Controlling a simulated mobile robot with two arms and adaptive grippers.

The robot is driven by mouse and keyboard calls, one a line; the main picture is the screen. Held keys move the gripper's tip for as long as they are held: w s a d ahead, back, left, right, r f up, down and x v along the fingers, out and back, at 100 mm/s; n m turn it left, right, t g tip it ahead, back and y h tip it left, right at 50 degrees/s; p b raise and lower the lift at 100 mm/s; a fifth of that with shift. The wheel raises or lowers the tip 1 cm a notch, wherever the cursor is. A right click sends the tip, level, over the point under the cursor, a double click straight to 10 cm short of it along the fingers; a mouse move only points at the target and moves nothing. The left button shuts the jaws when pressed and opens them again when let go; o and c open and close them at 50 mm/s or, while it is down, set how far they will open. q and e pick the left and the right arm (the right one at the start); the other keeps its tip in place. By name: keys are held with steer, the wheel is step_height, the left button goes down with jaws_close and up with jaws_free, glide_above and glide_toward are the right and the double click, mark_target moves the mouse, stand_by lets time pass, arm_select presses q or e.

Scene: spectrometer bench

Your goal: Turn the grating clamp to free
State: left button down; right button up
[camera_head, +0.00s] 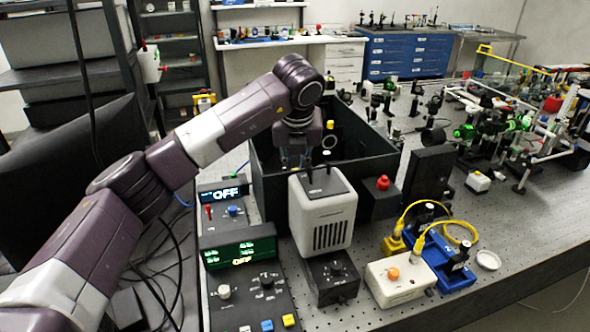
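My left arm reaches in from the left, and my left gripper (293,160) points down inside the open dark box (262,186). The box's near wall and the white lamp-like housing (322,218) hide what is below the fingers. The finger gap is too small to judge. I cannot tell which part is the grating clamp. My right gripper is not in view.
A black block with a red knob (383,183) stands right of the box. Control units with an OFF display (226,194) stand left. A white box with an orange button (394,274), blue trays and yellow cables lie in front.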

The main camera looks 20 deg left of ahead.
arm_select(q)
steer(key=shift+w+r, duration=0.15)
steer(key=shift+r, duration=0.15)
steer(key=c, duration=2.1)
jaws_free()
steer(key=shift+o, duration=1.3)
steer(key=shift+f, duration=0.15)
steer(key=v, duration=1.2)
